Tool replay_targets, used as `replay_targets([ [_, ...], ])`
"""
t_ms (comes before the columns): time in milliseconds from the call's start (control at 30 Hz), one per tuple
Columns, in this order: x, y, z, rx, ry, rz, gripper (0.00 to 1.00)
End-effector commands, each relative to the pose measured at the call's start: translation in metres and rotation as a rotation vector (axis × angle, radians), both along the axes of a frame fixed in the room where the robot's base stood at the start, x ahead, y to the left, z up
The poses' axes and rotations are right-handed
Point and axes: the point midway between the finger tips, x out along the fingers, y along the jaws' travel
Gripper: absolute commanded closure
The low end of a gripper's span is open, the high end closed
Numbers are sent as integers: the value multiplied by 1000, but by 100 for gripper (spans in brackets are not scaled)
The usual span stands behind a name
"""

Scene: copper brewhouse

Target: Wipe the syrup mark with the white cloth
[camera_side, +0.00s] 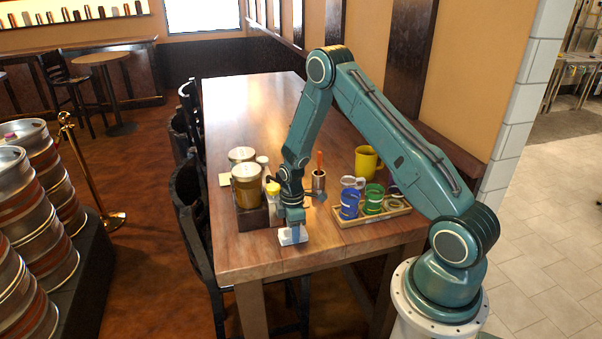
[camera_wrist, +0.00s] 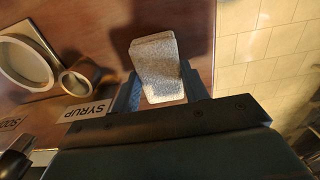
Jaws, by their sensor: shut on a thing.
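The white cloth (camera_side: 293,237) is a small folded pad at the front end of the wooden table, in the side view. In the wrist view the white cloth (camera_wrist: 157,70) sits between my two fingers, with its pale speckled face toward the camera. My gripper (camera_side: 292,229) points down and is shut on the cloth; it also shows in the wrist view (camera_wrist: 160,88). The cloth is at or just above the tabletop; I cannot tell whether it touches. I cannot make out the syrup mark in either view. A dark patch beside the cloth in the wrist view looks like shadow.
Left of my gripper stand an amber jar (camera_side: 247,187) and a yellow-topped bottle (camera_side: 272,190). A copper cup (camera_side: 318,181) stands behind. A tray (camera_side: 372,220) holds blue and green items at right, near a yellow mug (camera_side: 367,160). A SYRUP label (camera_wrist: 88,110) is close to my gripper.

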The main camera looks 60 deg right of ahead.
Motion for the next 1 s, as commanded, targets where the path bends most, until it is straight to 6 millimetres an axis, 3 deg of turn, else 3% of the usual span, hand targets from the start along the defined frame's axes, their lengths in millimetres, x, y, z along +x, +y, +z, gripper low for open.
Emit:
replay_targets([
  [100,-2,-3,5,-1,-1,0,93],
  [167,-2,-3,23,-3,-6,0,93],
  [700,-2,-3,68,-1,-3,0,93],
  [1000,-3,-2,81,-1,-1,0,93],
])
